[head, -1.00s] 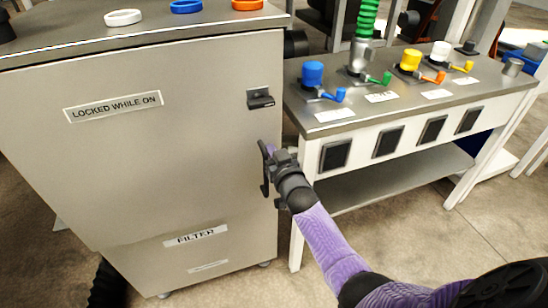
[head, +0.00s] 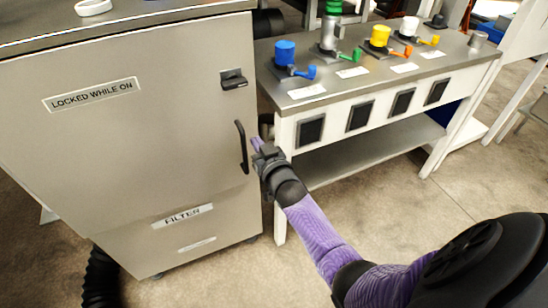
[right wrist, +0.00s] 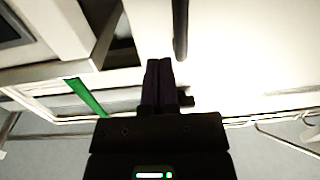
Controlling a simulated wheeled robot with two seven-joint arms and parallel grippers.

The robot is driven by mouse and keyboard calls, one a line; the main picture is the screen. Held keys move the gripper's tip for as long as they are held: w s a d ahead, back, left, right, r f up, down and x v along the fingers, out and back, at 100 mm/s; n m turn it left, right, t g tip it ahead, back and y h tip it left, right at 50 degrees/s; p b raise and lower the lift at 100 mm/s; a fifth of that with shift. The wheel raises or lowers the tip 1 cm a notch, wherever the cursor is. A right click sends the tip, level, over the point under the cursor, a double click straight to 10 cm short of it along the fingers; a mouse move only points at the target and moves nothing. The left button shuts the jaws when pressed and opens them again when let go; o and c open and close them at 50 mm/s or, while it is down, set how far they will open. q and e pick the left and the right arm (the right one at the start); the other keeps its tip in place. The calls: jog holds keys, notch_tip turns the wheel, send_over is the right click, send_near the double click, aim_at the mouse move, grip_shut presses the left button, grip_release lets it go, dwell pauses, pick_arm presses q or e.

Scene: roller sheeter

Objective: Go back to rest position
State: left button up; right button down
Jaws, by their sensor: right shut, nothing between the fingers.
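My right gripper (head: 257,145) is in the middle of the head view, just right of the black door handle (head: 242,147) on the grey cabinet (head: 120,140). Its purple fingers are shut with nothing between them. A gap shows between the fingers and the handle. In the right wrist view the shut fingers (right wrist: 158,82) point up the picture, and the dark handle (right wrist: 180,28) stands beyond them, slightly to the right. The cabinet door looks closed. My left gripper is not in view.
A bench (head: 375,75) right of the cabinet carries blue, green, yellow and white capped valves with coloured levers. A black latch (head: 233,79) sits on the cabinet above the handle. A black hose (head: 101,278) lies at lower left. Open floor (head: 400,205) shows at right.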

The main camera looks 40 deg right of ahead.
jog(key=s+a+p, duration=0.2)
jog(key=s+p, duration=0.1)
jog(key=s, duration=0.4)
jog(key=s+a+f+n+g+y+p, duration=0.1)
jog(key=s+a+f+g, duration=0.1)
jog(key=s+f+g, duration=0.4)
jog(key=s+a+f+n+g+y+p, duration=0.1)
jog(key=s+a+f+g, duration=0.15)
jog(key=s+f, duration=0.7)
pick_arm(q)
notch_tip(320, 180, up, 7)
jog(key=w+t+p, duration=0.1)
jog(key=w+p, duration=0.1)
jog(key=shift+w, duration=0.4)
pick_arm(e)
jog(key=s+f+n+g, duration=0.1)
jog(key=s+f+g, duration=0.2)
jog(key=s, duration=0.6)
jog(key=s+a+f+n+g, duration=0.1)
jog(key=s+f+g, duration=0.2)
jog(key=s, duration=0.7)
jog(key=s+f+n+g, duration=0.1)
jog(key=s+f+g, duration=0.2)
jog(key=s, duration=0.7)
jog(key=shift+s+a+f+g+y, duration=0.2)
jog(key=shift+s+f+g+y, duration=0.05)
jog(key=shift+f+g+y, duration=0.1)
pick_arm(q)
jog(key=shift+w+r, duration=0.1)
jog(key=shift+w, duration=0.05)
